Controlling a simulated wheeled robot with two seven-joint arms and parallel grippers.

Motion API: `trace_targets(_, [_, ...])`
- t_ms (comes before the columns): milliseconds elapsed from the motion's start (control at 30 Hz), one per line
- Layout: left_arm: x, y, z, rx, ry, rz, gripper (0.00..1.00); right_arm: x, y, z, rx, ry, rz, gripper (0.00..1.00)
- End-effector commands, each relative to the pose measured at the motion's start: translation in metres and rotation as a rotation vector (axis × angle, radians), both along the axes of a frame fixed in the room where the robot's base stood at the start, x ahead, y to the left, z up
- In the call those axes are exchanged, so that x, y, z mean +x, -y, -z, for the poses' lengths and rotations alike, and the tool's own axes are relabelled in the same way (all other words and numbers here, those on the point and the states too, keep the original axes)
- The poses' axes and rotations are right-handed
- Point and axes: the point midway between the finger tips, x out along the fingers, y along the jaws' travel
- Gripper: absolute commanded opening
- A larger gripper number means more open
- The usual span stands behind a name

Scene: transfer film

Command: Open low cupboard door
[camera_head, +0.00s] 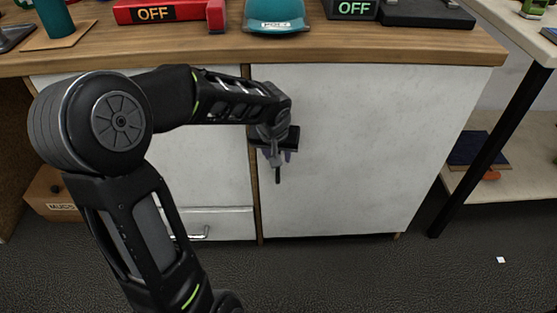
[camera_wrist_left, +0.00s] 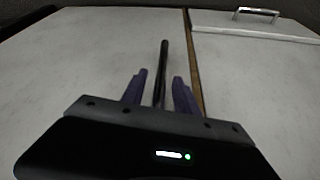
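The low cupboard door (camera_head: 360,150) is a wide white panel under the wooden worktop in the head view, and it looks shut. In the left wrist view the door (camera_wrist_left: 85,70) fills the left side. A thin dark bar handle (camera_head: 278,175) stands near the door's left edge. It also shows in the left wrist view (camera_wrist_left: 163,70). My left gripper (camera_head: 276,155) is at the handle. Its two purple fingers (camera_wrist_left: 160,88) are apart, one on each side of the bar, with small gaps visible. My right gripper is out of view.
A second white panel (camera_head: 215,165) lies left of the seam, above a drawer with a metal handle (camera_head: 200,235). The worktop (camera_head: 345,50) carries several items. A table with a black leg (camera_head: 490,150) stands at the right. The dark floor (camera_head: 340,275) before the door is clear.

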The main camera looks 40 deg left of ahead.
Motion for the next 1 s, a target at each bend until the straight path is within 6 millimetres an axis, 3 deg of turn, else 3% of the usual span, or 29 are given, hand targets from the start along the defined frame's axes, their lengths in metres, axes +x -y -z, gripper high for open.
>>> trace_targets(33, [0.003,-0.001,0.011,-0.002,-0.001,0.0,0.36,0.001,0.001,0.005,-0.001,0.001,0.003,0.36])
trace_targets(200, [0.009,-0.004,0.026,-0.002,0.0,-0.001,0.36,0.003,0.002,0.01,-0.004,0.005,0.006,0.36])
trace_targets(533, [0.011,-0.005,0.027,0.0,0.001,0.0,0.36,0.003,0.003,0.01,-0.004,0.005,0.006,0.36])
trace_targets(1000, [0.01,-0.005,0.027,0.0,0.001,0.0,0.0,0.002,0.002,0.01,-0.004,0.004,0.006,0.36])
